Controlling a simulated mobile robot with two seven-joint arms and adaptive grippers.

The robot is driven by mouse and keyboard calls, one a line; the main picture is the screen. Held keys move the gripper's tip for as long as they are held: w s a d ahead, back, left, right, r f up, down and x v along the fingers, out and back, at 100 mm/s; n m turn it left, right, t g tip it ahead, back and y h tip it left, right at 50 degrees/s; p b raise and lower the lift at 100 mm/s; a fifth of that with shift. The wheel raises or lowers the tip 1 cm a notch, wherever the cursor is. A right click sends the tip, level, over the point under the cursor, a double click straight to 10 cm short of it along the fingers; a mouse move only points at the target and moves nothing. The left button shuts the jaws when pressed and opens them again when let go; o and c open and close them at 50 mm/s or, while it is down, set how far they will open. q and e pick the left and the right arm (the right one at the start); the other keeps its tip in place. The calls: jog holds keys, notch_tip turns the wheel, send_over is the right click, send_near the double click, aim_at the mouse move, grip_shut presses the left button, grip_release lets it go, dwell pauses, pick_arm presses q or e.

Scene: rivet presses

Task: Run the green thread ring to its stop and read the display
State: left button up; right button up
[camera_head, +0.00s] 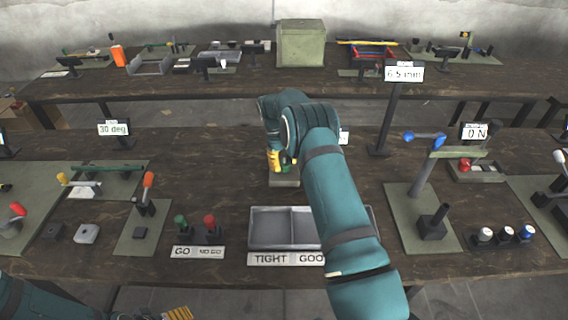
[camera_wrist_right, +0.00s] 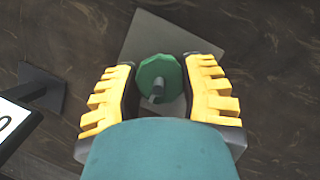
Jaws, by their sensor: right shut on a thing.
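The green thread ring (camera_wrist_right: 160,68) sits around a grey threaded stud (camera_wrist_right: 157,93) above a grey-green plate (camera_wrist_right: 150,35). My right gripper (camera_head: 281,163) is low over this plate (camera_head: 285,182), and its yellow fingers (camera_wrist_right: 163,92) are shut on the ring from both sides. A display shows partly at the left edge of the right wrist view (camera_wrist_right: 10,125), with a 0 readable. In the head view a small display (camera_head: 344,137) is mostly hidden behind my right arm. My left gripper (camera_head: 178,314) shows only as a yellow-striped bit at the bottom edge.
A two-part metal tray (camera_head: 270,239) marked TIGHT and GOO… lies in front, partly under my right forearm. Green and red plugs (camera_head: 181,223) stand left of it on the GO / NO GO block. A tall display post (camera_head: 390,115) reading 6.5 mm stands to the right.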

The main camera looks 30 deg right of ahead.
jog(key=shift+s, duration=0.1)
dwell(0.8)
jog(key=o, duration=1.2)
jog(key=shift+r, duration=0.1)
jog(key=v, duration=0.7)
jog(key=shift+r, duration=0.1)
